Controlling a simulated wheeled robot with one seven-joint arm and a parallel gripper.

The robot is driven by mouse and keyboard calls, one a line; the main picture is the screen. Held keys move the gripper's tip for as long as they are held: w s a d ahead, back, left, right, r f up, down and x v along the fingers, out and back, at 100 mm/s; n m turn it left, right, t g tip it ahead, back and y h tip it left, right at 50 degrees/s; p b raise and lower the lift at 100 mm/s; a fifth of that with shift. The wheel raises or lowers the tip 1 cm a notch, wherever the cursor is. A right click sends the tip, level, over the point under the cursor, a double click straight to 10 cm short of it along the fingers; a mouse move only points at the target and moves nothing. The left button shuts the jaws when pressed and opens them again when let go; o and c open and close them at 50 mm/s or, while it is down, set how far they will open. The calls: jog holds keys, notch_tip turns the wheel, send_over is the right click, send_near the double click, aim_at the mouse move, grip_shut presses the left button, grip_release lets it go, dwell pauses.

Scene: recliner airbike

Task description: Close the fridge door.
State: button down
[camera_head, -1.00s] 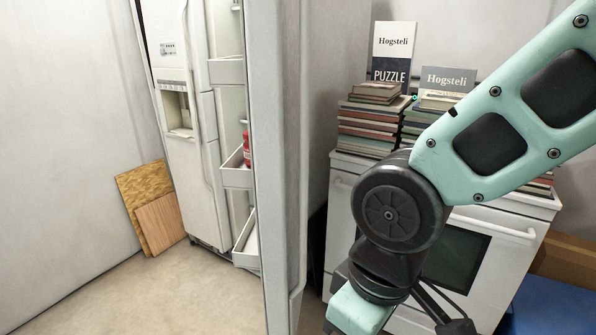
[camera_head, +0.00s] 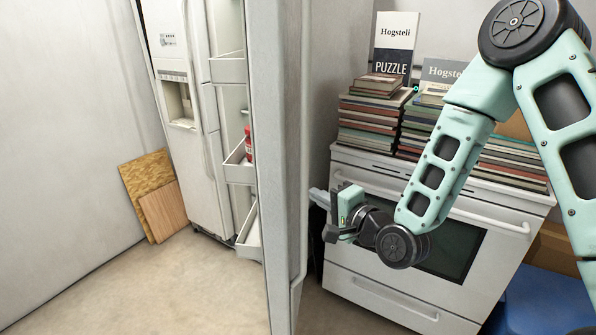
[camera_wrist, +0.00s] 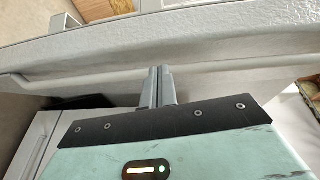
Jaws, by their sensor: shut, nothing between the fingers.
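The fridge (camera_head: 187,120) is a white two-door unit at the left back in the head view. Its right door (camera_head: 282,150) stands wide open toward me, showing its outer face and edge, with white shelf bins (camera_head: 238,172) on its inner side. My gripper (camera_head: 318,198) is just right of the open door's outer face, at about mid height, with its fingers pointing left to the door. In the wrist view my gripper (camera_wrist: 158,72) is shut and empty, its fingertips close to the grey door (camera_wrist: 230,58); I cannot tell whether they touch.
A white stove (camera_head: 440,240) stands right behind my arm, with stacks of books (camera_head: 375,120) on top. Two wooden boards (camera_head: 155,195) lean by the wall at left. A blue box (camera_head: 545,305) is at lower right. The floor (camera_head: 120,290) left of the door is clear.

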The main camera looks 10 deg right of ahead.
jog(key=d+m+t, duration=0.1)
jog(key=p, duration=0.3)
send_near(288, 168)
jog(key=shift+h, duration=0.3)
jog(key=x, duration=0.4)
jog(key=shift+w+a+r, duration=0.15)
jog(key=shift+w+a, duration=0.05)
jog(key=shift+a, duration=0.05)
jog(key=shift+w+a, duration=0.25)
jog(key=shift+w, duration=0.3)
